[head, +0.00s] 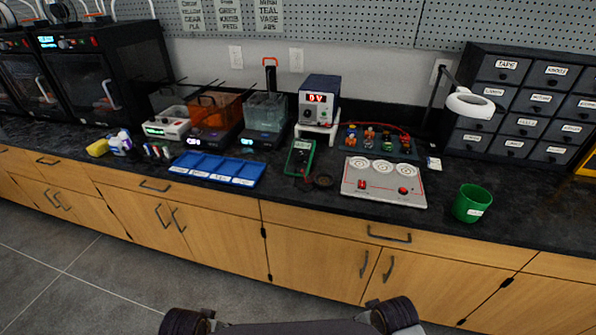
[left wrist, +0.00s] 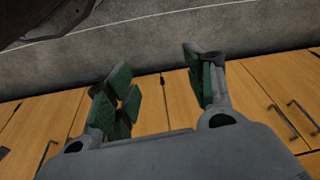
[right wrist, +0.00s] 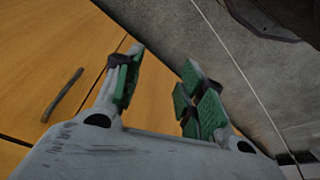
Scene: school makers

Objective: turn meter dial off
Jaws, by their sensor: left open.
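A green multimeter (head: 300,157) with a dial lies on the dark counter (head: 262,212), near the middle of the head view. Dark leads lie beside it; its dial setting is too small to read. My left gripper shows in the left wrist view (left wrist: 160,85), with its green-padded fingers apart and nothing between them. My right gripper shows in the right wrist view (right wrist: 160,90), also with fingers apart and empty. Both are in front of the wooden cabinets, away from the counter top. Neither gripper shows in the head view.
A blue tray (head: 217,181) is left of the multimeter. A white panel with red knobs (head: 384,196) and a green cup (head: 472,203) are to its right. A power supply (head: 319,98) stands behind on a white stand. Cabinet handles (head: 389,233) protrude in front. Counter front is partly clear.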

